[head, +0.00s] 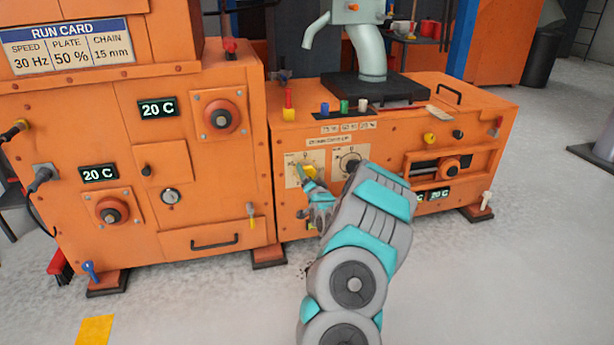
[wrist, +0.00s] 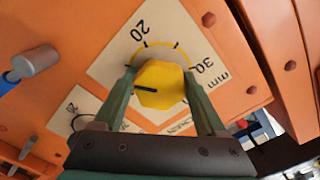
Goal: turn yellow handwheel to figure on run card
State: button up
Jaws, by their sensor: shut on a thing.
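The run card (head: 66,47) at the upper left reads speed 30 Hz, plate 50 %, chain 15 mm. The yellow handwheel (head: 310,171) is on a pale dial plate on the right-hand orange cabinet, partly hidden by my gripper (head: 312,180). In the wrist view the yellow handwheel (wrist: 160,84) has a black pointer mark aimed left in the picture. Its dial plate (wrist: 112,72) shows 20 at the upper left, 30 at the right, and mm; the rest is covered. My gripper (wrist: 160,82) has its two green fingers on opposite sides of the handwheel, shut on it.
A second dial with a black knob (head: 351,161) sits close to the right. A grey-headed lever with a blue end (wrist: 35,62) juts out at the left of the wrist view. Colored buttons (head: 343,106) line the ledge above.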

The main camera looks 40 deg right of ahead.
jog(key=shift+m, duration=0.4)
jog(key=o, duration=1.3)
jog(key=shift+p+v, duration=0.35)
jog(key=shift+v, duration=3.6)
